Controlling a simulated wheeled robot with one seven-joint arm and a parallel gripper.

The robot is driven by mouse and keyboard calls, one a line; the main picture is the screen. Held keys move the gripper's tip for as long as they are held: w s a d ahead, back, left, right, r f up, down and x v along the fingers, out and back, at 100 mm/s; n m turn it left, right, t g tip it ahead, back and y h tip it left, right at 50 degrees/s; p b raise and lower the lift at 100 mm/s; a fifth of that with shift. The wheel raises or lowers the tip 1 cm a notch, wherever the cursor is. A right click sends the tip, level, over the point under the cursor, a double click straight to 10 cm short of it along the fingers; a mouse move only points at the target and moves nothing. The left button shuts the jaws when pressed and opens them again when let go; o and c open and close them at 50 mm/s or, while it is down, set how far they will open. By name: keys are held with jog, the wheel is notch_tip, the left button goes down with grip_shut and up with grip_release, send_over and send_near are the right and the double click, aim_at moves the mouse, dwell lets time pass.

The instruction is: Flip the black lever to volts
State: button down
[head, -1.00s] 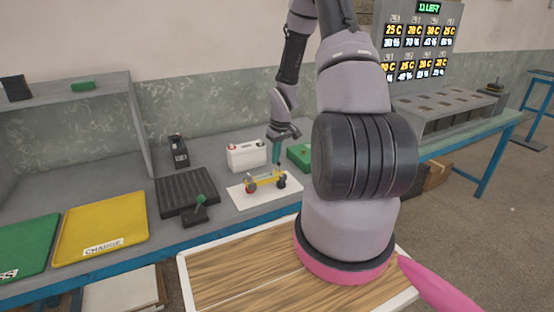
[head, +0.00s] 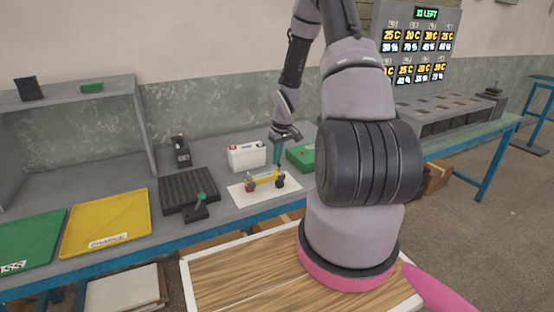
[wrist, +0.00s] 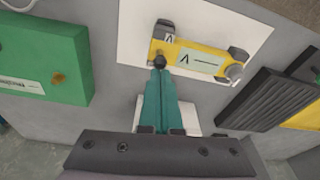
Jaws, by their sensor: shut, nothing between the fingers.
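The yellow meter (head: 265,179) lies on a white sheet (head: 243,200) on the bench. In the wrist view the meter (wrist: 206,58) has a pale display with a "V" and a dash, and a small "V" label near one end. A small black lever (wrist: 160,61) sits at the meter's near edge, beside that label. My gripper (wrist: 160,72) has its teal fingers shut and empty, with the tips right at the lever; I cannot tell whether they touch it. In the head view my gripper (head: 277,163) is just above the meter, and the lever is too small to make out.
A white battery (head: 246,156) stands behind the meter and a green box (head: 301,157) to its right. A black ribbed tray (head: 188,188) and a green-knobbed device (head: 196,209) are left. Yellow (head: 140,213) and green (head: 30,238) trays lie further left.

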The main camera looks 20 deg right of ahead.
jog(key=shift+s, duration=0.4)
jog(key=shift+r, duration=0.2)
jog(key=shift+r, duration=0.65)
jog(key=shift+w, duration=0.1)
jog(key=shift+w+a+r, duration=0.1)
jog(key=shift+w+r, duration=0.1)
jog(key=shift+w, duration=0.15)
jog(key=s+r, duration=0.4)
jog(key=r, duration=0.4)
jog(key=shift+s+r, duration=0.15)
jog(key=shift+s, duration=0.1)
